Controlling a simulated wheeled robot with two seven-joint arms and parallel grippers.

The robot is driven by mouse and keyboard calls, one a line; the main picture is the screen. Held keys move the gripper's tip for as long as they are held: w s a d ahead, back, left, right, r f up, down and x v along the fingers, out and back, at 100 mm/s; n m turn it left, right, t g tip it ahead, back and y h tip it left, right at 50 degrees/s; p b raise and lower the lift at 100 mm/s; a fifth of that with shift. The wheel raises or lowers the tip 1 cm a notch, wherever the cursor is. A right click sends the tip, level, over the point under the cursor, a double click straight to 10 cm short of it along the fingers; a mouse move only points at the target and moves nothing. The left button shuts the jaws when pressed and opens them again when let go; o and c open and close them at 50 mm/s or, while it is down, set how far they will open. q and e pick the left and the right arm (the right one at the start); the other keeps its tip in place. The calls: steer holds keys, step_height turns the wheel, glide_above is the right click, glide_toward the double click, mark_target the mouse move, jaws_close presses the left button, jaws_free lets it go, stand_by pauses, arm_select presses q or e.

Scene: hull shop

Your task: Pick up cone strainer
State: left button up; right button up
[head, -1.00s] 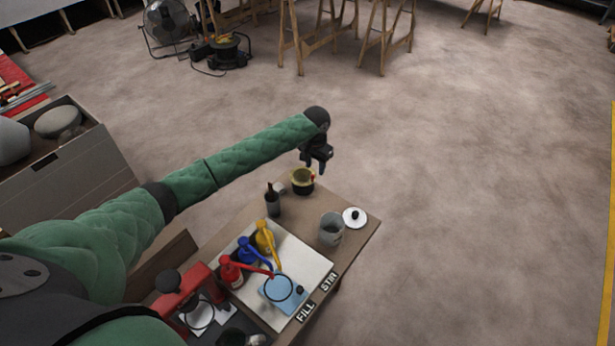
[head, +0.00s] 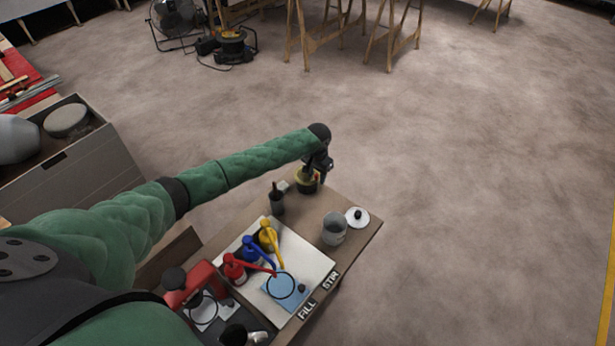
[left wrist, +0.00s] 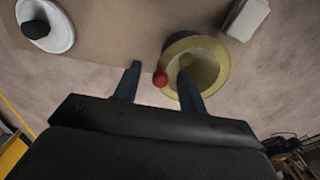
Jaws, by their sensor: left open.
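The cone strainer appears to be the pale yellow, round, hollow piece (head: 307,184) at the far corner of the table. In the left wrist view it shows as a wide-rimmed cone (left wrist: 214,53) with a red tab (left wrist: 160,78) at its rim. My left gripper (head: 325,172) is at the strainer, partly covering it in the head view. In the left wrist view the open fingers (left wrist: 159,69) point at it. The red tab lies between them in the picture, and the right finger overlaps the rim. Whether they touch is unclear. My right gripper is not in view.
A pale block (left wrist: 246,17) lies beside the strainer. A dark bottle (head: 277,203), a grey can (head: 334,230) and a white lid with black knob (head: 357,218) stand nearby. Red, blue and yellow pump bottles (head: 268,238) stand on a white board.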

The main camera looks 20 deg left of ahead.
arm_select(q)
steer(key=shift+f, duration=0.3)
steer(key=shift+c, duration=0.2)
jaws_close()
steer(key=shift+r, duration=0.1)
